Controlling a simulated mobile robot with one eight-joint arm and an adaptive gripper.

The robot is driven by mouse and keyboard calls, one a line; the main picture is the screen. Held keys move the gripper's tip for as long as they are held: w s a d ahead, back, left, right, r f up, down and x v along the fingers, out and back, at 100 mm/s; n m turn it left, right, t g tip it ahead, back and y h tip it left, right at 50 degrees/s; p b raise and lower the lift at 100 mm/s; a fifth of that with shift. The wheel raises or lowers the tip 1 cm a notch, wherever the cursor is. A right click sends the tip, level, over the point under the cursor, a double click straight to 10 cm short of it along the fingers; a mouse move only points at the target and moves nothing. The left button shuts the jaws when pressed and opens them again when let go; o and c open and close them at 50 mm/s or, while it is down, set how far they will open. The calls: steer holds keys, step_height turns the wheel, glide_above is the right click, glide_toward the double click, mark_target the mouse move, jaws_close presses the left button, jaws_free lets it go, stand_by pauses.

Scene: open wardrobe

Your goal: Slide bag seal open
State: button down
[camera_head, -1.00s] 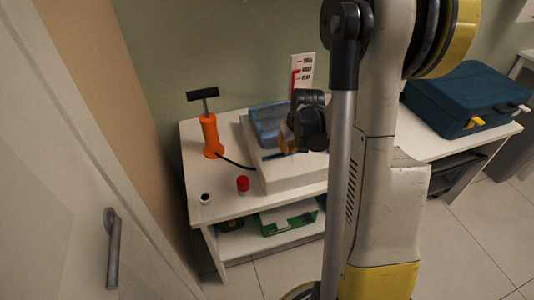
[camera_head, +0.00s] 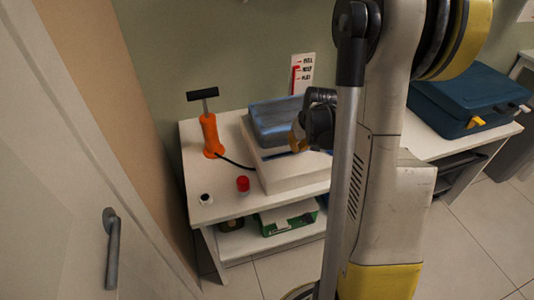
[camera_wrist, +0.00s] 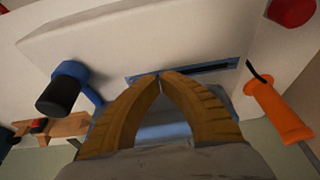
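A blue translucent bag (camera_head: 275,120) lies on a white box-like block on the table. In the wrist view, a dark seal strip (camera_wrist: 205,71) runs along the bag's edge. My gripper (camera_wrist: 160,77) has its two yellow-brown fingers brought together, with their tips at the left part of this strip. Whether a slider is pinched between the tips is too small to tell. In the head view, my gripper (camera_head: 297,137) is at the bag's right side, and my arm hides what lies behind it. The fingers cover part of the bag in the wrist view.
An orange pump (camera_head: 211,137) with a black handle stands left of the block, its hose running to it. A red-capped jar (camera_head: 243,184) and a small white container (camera_head: 206,199) are near the table's front. A blue-teal case (camera_head: 465,100) is at right. A door (camera_head: 60,200) stands at left.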

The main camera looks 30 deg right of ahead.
steer(key=shift+s+a, duration=0.6)
steer(key=shift+a, duration=0.05)
steer(key=shift+s+a+r+p, duration=0.2)
steer(key=shift+s+r+p, duration=0.5)
steer(key=shift+r, duration=0.3)
steer(key=shift+s+a+r+p, duration=0.2)
steer(key=shift+s+r+p, duration=0.4)
steer(key=shift+r+p, duration=0.35)
steer(key=shift+s+a+r+p, duration=0.2)
steer(key=shift+s+r+p, duration=0.45)
steer(key=shift+r, duration=0.4)
steer(key=s+a+r+n+t, duration=0.1)
steer(key=a+r+n+t, duration=0.1)
steer(key=a+r, duration=1.1)
steer(key=s+a+r, duration=0.1)
steer(key=s+a, duration=0.3)
steer(key=a, duration=0.2)
steer(key=s+a+r+n+t+y, duration=0.1)
steer(key=s+a, duration=0.2)
steer(key=a, duration=0.4)
steer(key=shift+s+r, duration=0.25)
steer(key=shift+s, duration=0.1)
